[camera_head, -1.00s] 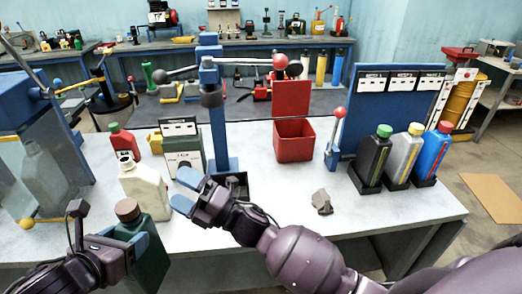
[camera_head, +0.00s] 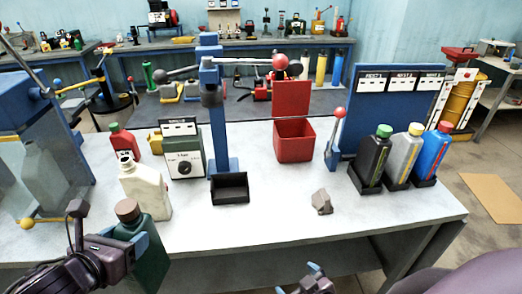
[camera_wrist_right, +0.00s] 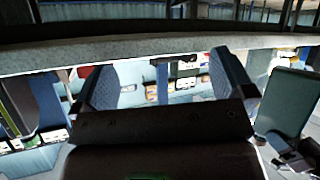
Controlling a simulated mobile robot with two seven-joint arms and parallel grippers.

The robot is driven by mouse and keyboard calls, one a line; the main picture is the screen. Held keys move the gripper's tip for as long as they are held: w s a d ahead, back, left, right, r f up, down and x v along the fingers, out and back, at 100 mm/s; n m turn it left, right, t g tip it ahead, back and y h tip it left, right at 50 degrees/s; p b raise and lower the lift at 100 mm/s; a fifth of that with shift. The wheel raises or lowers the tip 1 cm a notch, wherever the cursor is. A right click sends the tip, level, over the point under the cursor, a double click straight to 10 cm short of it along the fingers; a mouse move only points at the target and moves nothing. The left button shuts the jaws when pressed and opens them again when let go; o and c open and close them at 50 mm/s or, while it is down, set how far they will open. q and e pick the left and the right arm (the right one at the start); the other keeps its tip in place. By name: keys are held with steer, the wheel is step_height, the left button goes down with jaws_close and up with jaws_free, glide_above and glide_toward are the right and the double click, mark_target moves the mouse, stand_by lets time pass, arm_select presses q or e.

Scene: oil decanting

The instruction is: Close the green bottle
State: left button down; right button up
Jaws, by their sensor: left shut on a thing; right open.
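The green bottle (camera_head: 153,262) is at the lower left of the head view, close to the table's front edge. A brown cap (camera_head: 128,210) sits on its top; I cannot tell how tight it is. My left gripper (camera_head: 126,243) is shut on the bottle's upper body, below the cap, and hides part of it. My right gripper (camera_head: 312,280) is open and empty at the bottom centre, in front of the table edge and well apart from the bottle. Its spread fingers also show in the right wrist view (camera_wrist_right: 166,82), with nothing between them.
A cream jug (camera_head: 148,193) with a dark open mouth stands just behind the green bottle. A black tray (camera_head: 230,190) lies below the blue press column. A grey lump (camera_head: 321,201) and three capped bottles in black holders stand to the right. The table's front middle is clear.

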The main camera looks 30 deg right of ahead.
arm_select(q)
steer(key=shift+r, duration=0.1)
arm_select(e)
steer(key=shift+s+d+f+m+g, duration=0.15)
steer(key=shift+s+f+m, duration=0.1)
steer(key=shift+s, duration=0.2)
steer(key=shift+s+d+f+m+g, duration=0.15)
steer(key=shift+s+f+m, duration=0.1)
steer(key=shift+s, duration=0.15)
arm_select(q)
steer(key=shift+r, duration=0.1)
steer(key=shift+w, duration=0.1)
steer(key=shift+a+n, duration=0.25)
steer(key=shift+n, duration=0.05)
steer(key=a+f+n+t+y, duration=0.1)
steer(key=a+n+t+y, duration=0.2)
steer(key=a+n+y, duration=0.4)
steer(key=a+y, duration=0.1)
steer(key=a, duration=0.7)
steer(key=shift+s+f, duration=0.15)
steer(key=shift+s, duration=0.1)
